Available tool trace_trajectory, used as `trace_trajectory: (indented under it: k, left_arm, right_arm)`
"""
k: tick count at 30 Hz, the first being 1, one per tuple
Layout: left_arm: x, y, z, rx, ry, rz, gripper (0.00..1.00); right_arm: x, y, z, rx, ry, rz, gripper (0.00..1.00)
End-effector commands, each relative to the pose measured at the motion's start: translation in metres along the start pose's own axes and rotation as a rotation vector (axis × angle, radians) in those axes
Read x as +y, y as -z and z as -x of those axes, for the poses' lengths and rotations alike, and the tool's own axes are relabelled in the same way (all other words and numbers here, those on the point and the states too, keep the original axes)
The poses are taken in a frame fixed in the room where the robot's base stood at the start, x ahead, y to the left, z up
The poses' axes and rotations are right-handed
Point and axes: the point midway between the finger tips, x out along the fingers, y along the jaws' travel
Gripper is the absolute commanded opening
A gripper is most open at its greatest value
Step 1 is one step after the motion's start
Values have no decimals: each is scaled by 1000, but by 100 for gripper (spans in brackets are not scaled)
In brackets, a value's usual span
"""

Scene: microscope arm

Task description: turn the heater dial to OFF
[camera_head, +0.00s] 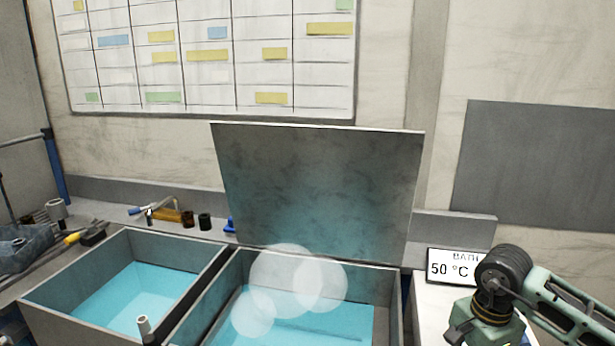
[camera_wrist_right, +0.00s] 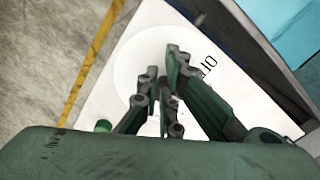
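My left gripper is in neither view.
A sign (camera_head: 451,266) reading "50 °C" stands behind my right arm. Two open baths (camera_head: 85,322) hold blue water; pale bubbles or steam hang over the right one, below its raised lid (camera_head: 318,190).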

Motion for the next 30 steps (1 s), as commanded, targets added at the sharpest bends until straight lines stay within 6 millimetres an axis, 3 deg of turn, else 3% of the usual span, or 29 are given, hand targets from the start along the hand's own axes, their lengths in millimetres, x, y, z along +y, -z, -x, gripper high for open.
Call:
trace_trajectory:
  k: [1,5,18,30]
  left_arm:
    - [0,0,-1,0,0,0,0]
    - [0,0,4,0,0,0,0]
    - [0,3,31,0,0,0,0]
    - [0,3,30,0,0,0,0]
  right_arm:
    - [10,-4,-11,-6,-40,5,0]
    - [10,-4,-3,-7,-40,7,0]
    - [4,-4,52,-6,-23,9,0]
    - [2,-5,54,-6,-20,11,0]
